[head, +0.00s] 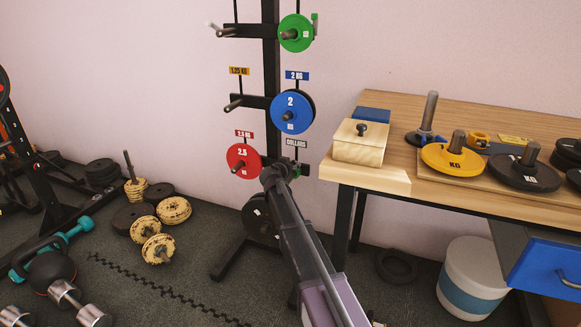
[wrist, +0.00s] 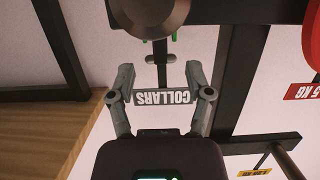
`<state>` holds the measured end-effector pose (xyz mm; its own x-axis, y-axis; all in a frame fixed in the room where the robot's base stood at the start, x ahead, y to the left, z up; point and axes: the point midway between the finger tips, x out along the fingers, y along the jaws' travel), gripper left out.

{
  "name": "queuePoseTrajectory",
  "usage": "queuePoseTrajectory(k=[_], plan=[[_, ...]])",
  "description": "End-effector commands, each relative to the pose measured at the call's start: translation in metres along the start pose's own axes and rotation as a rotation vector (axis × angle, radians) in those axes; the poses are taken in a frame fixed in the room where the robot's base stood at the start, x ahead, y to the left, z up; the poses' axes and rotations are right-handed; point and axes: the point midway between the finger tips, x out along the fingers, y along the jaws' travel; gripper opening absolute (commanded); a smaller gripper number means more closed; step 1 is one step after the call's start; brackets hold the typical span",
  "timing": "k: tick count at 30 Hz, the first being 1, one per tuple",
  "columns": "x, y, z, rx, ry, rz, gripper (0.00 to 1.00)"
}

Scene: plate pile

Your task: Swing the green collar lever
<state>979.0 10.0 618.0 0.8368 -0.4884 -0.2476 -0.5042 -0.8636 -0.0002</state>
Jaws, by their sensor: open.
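A green collar (head: 295,172) shows in the head view beside the end of my gripper (head: 276,174), low on the rack under the "COLLARS" sign (head: 296,144); it is mostly hidden. Another green piece (head: 315,24) sticks up beside the green plate at the top of the rack. In the wrist view my gripper (wrist: 160,76) is open and empty, with the upside-down "COLLARS" sign (wrist: 164,97) seen between its fingers. A small green bit (wrist: 173,37) shows beyond the fingertips, partly behind a large round grey-brown end (wrist: 150,12). I cannot tell whether the gripper touches the collar.
The rack holds a green plate (head: 295,33), a blue plate (head: 290,113) and a red plate (head: 243,160). A wooden table (head: 450,104) with a wooden box (head: 360,143) stands close on the right. Dumbbells and loose plates lie on the floor at left.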

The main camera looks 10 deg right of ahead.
Motion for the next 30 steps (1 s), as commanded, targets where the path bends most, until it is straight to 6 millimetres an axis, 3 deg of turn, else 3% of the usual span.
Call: queuePoseTrajectory(k=[17,24,30], plan=[[0.0068,0.0008,-0.0002,0.000,0.000,0.000,0.66],[0.0068,0.0010,-0.0002,0.000,0.000,0.001,0.02],[0.0070,0.0012,-0.0002,0.000,0.000,0.001,0.00]])
